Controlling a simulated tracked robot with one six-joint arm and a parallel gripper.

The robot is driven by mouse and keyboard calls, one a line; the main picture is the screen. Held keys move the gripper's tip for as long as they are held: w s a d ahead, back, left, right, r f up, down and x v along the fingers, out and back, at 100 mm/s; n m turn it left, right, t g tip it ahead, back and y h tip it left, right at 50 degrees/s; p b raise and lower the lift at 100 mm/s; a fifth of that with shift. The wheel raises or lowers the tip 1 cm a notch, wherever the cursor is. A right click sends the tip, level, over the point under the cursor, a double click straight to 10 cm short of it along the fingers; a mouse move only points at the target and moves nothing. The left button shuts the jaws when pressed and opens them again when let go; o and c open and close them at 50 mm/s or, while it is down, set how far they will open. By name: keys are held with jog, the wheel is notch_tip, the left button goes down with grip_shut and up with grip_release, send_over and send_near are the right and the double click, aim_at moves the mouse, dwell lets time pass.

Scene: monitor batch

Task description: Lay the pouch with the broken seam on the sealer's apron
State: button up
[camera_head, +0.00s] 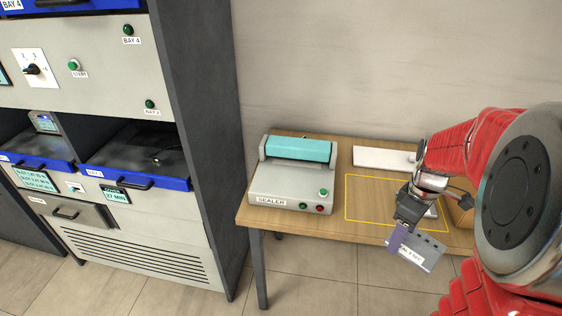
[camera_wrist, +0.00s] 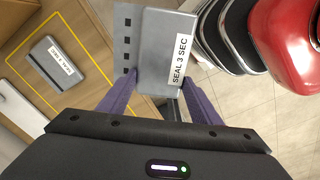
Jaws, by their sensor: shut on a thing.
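My gripper (camera_head: 398,236), with purple fingers, is shut on a flat grey pouch (camera_head: 425,246) and holds it in the air by the table's front edge. In the wrist view the held pouch (camera_wrist: 147,48) has a white label reading "SEAL 3 SEC" and a row of dark square marks along its left edge. The sealer (camera_head: 262,187) stands on the table to the left, with a teal top and green and red buttons.
The wooden table (camera_head: 330,222) carries a yellow-outlined area (camera_head: 346,200), mostly bare, right of the sealer. A white flat box (camera_head: 380,157) lies behind it. A brown box (camera_head: 460,214) is at the right, partly hidden by my arm. A grey cabinet (camera_head: 195,120) with blue-edged bays stands left.

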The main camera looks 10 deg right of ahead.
jog(key=w+a+f+m, duration=0.1)
jog(key=w+a+m, duration=0.2)
jog(key=w+a, duration=0.5)
jog(key=w+a+f+m, duration=0.2)
jog(key=w+a+m, duration=0.2)
jog(key=w+a, duration=0.5)
jog(key=shift+w+a+f, duration=0.2)
jog(key=shift+a+f, duration=0.1)
jog(key=shift+a, duration=0.9)
